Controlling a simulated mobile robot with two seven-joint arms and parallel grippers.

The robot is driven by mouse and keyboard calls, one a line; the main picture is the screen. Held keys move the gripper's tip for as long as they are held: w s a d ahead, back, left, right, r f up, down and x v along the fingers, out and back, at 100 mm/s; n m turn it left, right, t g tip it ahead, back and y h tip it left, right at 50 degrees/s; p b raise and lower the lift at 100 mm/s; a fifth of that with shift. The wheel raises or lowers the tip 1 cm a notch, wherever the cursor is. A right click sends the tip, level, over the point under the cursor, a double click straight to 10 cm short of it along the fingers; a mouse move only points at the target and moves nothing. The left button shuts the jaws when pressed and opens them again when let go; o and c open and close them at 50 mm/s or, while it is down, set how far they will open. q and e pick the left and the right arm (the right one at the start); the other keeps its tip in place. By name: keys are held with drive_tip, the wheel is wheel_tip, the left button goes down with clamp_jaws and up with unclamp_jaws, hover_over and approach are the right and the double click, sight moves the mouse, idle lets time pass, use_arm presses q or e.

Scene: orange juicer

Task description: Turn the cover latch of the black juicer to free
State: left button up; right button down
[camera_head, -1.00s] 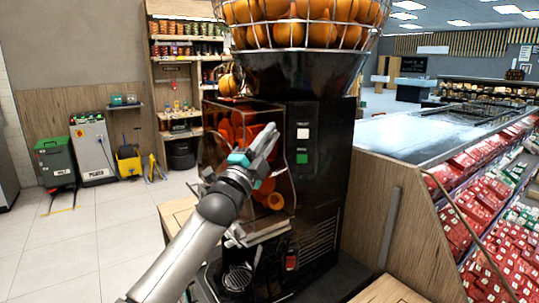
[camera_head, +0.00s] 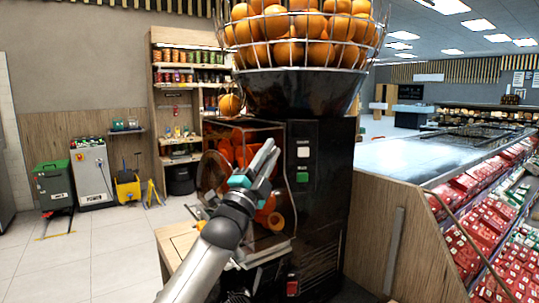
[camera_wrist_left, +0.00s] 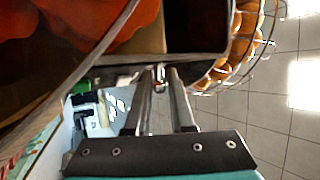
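The black juicer (camera_head: 325,210) stands in the middle of the head view, with a clear front cover (camera_head: 268,240) over its orange-red parts. My left gripper (camera_head: 268,155) is in front of the cover, pointing up and to the right. In the left wrist view its two fingers (camera_wrist_left: 161,78) are slightly apart, with a narrow gap between them. A small metallic piece (camera_wrist_left: 158,72), possibly the cover latch, shows between the fingertips at the cover's edge. I cannot tell if the fingers touch it. My right gripper is in neither view.
A wire basket of oranges (camera_head: 300,35) sits on top of the juicer. A wooden counter and a chilled display with red packages (camera_head: 480,215) stand on the right. A green bin (camera_head: 52,185) and a yellow bucket (camera_head: 128,187) are at the far left, with open floor before them.

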use_arm(q)
drive_tip(key=o, duration=0.3)
drive_tip(key=shift+f, duration=0.1)
drive_tip(key=v, duration=1.5)
drive_tip(key=shift+a, duration=0.1)
